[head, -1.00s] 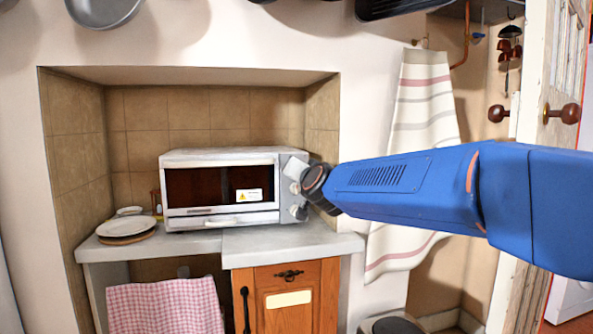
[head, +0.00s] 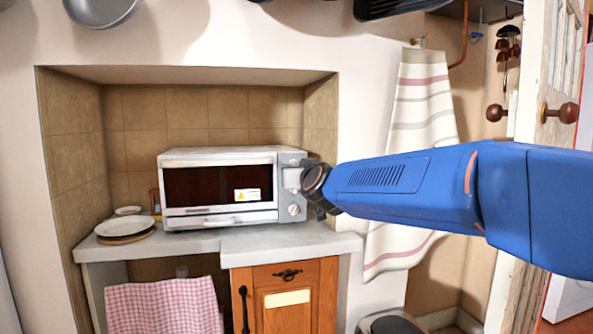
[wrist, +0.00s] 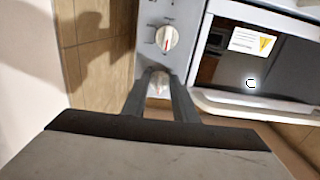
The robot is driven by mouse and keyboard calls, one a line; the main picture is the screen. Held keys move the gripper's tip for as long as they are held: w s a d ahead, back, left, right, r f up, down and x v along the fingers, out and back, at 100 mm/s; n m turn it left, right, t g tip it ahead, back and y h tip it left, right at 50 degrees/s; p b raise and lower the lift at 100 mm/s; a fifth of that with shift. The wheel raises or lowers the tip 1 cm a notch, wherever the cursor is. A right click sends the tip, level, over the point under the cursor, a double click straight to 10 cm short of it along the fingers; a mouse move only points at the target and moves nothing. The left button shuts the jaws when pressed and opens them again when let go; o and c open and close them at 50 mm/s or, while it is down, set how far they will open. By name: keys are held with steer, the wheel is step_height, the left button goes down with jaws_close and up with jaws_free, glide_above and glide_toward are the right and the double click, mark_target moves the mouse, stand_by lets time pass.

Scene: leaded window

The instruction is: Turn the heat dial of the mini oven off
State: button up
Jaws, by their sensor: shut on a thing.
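The mini oven (head: 220,188) is white with a dark glass door and stands on the counter in the alcove. Its control panel is on the right side of its front. A lower round dial (head: 293,210) shows clear of my gripper; it also shows in the wrist view as a white dial with a red mark (wrist: 166,38). My gripper (wrist: 159,82) is shut on the other dial (wrist: 158,88), the upper one on the panel, with a finger on each side. That dial's marking is mostly hidden. I cannot read which dial is the heat dial.
Plates (head: 125,227) sit on the counter left of the oven. A checked cloth (head: 165,306) hangs below, beside a wooden cabinet (head: 287,300). A striped towel (head: 425,110) hangs behind my arm. The alcove's tiled side wall (wrist: 100,45) is close to the panel.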

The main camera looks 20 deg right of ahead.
steer(key=shift+f, duration=0.1)
steer(key=o, duration=1)
steer(key=s, duration=1.7)
steer(key=shift+s, duration=0.2)
